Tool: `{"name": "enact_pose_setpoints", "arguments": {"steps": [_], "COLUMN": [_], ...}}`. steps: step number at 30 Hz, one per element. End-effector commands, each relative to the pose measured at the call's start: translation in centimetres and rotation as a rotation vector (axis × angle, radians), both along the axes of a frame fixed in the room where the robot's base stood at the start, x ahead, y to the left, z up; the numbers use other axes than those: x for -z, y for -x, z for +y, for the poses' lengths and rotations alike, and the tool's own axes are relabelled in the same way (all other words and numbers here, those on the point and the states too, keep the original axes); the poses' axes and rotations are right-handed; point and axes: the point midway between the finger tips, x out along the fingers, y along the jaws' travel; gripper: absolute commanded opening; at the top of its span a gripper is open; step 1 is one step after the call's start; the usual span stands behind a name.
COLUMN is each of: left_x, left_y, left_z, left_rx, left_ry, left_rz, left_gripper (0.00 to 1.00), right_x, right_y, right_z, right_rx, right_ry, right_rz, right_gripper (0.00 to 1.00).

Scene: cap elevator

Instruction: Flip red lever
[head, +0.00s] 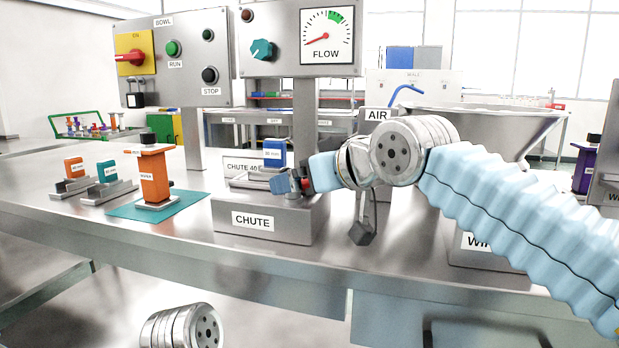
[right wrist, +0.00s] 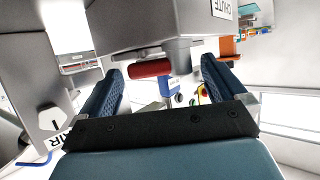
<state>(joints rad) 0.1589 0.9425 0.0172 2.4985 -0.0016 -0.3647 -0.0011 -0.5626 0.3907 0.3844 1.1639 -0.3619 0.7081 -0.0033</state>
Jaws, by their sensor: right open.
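A red lever handle (right wrist: 150,69) shows in the right wrist view beside the grey CHUTE box (right wrist: 150,25); it lies between the two fingertips in the picture, with no clear contact. My right gripper (right wrist: 163,66) is open with blue pads. In the head view the right gripper (head: 288,184) is at the right end of the CHUTE box (head: 285,222), and a small red patch (head: 306,184) shows by its fingers. Another red lever (head: 128,57) sits on a yellow plate of the BOWL panel (head: 182,85) at the back left. My left gripper is not in view.
An orange bottle-like piece (head: 155,177) stands on a teal mat (head: 188,203) left of the chute. A blue piece (head: 274,152) stands behind the CHUTE box. The AIR label (head: 378,115) and a metal bowl (head: 485,127) are at the back right. The table front is clear.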

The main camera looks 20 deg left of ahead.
Motion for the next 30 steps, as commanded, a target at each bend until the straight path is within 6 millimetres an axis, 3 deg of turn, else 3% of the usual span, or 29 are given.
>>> {"name": "enact_pose_setpoints", "arguments": {"steps": [3,14,23,30], "left_x": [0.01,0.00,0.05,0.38], "left_y": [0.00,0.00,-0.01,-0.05], "left_z": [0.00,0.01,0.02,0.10], "left_rx": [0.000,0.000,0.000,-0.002], "left_ry": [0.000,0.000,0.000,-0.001], "left_rz": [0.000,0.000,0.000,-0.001], "left_gripper": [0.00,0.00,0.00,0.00], "right_x": [0.01,0.00,0.02,0.02], "right_y": [0.01,0.02,0.20,0.70], "right_z": [-0.01,-0.02,0.02,0.10], "right_rx": [0.000,0.000,0.033,0.164], "right_ry": [0.000,0.000,0.003,0.003], "right_rz": [0.000,0.000,-0.002,-0.005], "right_gripper": [0.98,0.43,0.42,0.42]}}
